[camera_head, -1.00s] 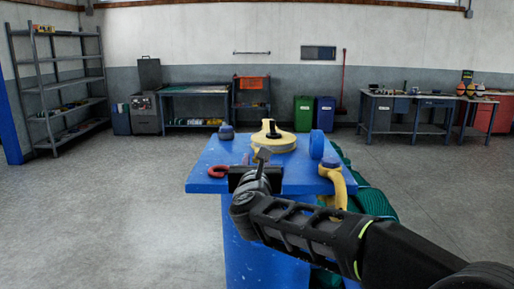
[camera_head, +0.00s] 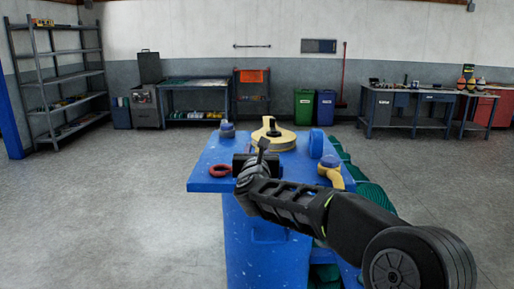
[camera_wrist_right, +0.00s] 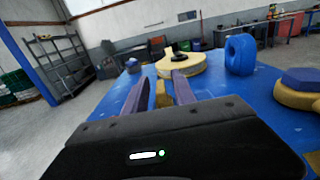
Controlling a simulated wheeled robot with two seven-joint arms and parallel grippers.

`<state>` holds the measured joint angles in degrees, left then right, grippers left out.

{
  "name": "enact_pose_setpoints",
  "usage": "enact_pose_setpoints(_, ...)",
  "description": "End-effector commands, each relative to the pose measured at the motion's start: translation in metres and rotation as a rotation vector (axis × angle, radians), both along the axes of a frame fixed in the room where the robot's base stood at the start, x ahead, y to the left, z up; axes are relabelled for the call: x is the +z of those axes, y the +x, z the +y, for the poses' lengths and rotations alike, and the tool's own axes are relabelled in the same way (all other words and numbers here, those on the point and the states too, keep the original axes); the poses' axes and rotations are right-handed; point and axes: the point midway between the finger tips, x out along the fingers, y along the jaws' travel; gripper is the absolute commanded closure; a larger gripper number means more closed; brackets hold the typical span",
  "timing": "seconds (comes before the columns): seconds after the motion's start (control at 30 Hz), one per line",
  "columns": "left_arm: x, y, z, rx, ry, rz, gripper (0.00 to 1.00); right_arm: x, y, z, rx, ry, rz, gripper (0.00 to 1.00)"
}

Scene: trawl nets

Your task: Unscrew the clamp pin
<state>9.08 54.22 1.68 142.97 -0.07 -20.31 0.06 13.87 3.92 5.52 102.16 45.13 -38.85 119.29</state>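My right gripper (camera_head: 258,158) reaches over the blue table (camera_head: 208,180), with its arm coming in from the right. In the right wrist view its two purple-grey fingers (camera_wrist_right: 158,92) stand apart, and a small yellow piece (camera_wrist_right: 161,98) shows between them; I cannot tell whether they touch it. Beyond lies a round yellow part (camera_head: 287,141) with a black piece (camera_head: 273,131) on top; it also shows in the wrist view (camera_wrist_right: 195,66). A yellow fitting (camera_head: 334,177) with a blue top is at the right edge. I cannot tell which piece is the clamp pin. My left gripper is not in view.
A blue ring (camera_head: 316,144) stands on edge at the right of the table. A red shackle (camera_head: 220,170) lies at the left, and a blue-grey knob (camera_head: 227,130) stands at the back left. Green netting (camera_head: 372,197) hangs at the right. The surrounding floor is clear.

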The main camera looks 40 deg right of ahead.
Motion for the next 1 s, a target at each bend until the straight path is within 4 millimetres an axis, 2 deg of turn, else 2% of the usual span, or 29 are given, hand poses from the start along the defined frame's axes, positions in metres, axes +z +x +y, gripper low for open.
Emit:
enact_pose_setpoints(0.23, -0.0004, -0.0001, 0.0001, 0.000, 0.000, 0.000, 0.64, -0.0002, 0.0000, -0.0005, -0.001, 0.000, 0.000, 0.70)
enact_pose_setpoints(0.6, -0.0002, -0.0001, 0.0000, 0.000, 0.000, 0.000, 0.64, -0.0001, -0.0002, -0.0004, -0.001, 0.000, 0.000, 1.00)
enact_pose_setpoints(1.0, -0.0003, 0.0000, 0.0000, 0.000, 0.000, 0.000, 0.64, 0.0000, -0.0001, -0.0003, -0.001, 0.000, 0.000, 1.00)
